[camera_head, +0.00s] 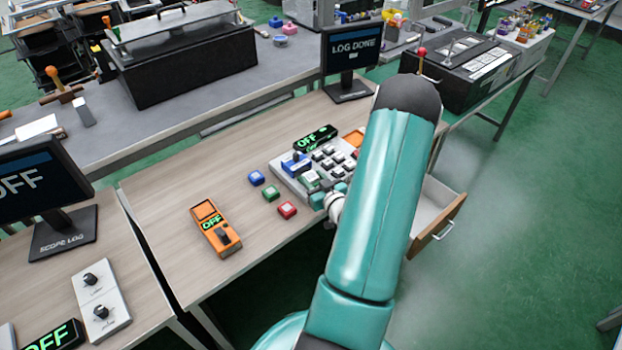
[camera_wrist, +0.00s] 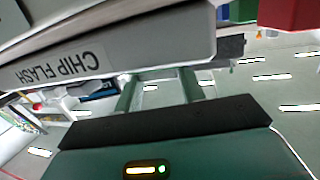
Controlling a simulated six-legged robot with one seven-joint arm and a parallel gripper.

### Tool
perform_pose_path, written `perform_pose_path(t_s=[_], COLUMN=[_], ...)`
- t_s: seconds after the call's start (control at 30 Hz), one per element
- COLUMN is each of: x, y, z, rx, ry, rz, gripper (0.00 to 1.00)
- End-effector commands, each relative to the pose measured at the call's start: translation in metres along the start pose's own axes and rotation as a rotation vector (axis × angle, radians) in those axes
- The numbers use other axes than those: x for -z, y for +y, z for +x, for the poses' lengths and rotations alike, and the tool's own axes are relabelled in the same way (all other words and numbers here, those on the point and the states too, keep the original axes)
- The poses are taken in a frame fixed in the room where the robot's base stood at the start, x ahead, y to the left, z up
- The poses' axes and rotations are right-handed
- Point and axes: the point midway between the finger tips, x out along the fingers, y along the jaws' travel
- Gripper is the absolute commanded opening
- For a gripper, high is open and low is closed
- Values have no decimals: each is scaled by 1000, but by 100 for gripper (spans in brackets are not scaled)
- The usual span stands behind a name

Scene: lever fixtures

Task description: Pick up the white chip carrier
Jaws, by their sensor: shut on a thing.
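The grey chip flash fixture (camera_head: 290,178) stands on the wooden desk, with a keypad and a green OFF display. My gripper (camera_head: 316,190) is at its front right edge, partly hidden by my arm. In the wrist view my gripper's two fingers (camera_wrist: 160,80) reach apart up behind the fixture's CHIP FLASH edge (camera_wrist: 60,68), which hides their tips. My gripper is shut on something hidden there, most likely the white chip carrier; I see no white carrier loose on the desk. Blue (camera_head: 256,177), green (camera_head: 271,193) and red (camera_head: 287,209) carriers sit left of the fixture.
An orange handheld unit (camera_head: 214,227) reading OFF lies on the desk to the left. A LOG DONE monitor (camera_head: 350,55) stands behind the fixture. An open drawer (camera_head: 436,212) sticks out on the right.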

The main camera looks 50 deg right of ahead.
Motion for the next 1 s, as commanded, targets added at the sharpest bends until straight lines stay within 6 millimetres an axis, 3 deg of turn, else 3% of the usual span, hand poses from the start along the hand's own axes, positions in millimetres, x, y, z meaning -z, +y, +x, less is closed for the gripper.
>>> perform_pose_path(t_s=[0.27, 0.53, 0.83, 1.0], x=[6, 35, 86, 97], y=[0, 0, 18, 34], z=[0, -6, -63, -107], rx=[1, 0, -4, -6], ry=[3, 3, 3, 0], rz=[-1, -3, -4, -1], gripper=[18, 13, 12, 12])
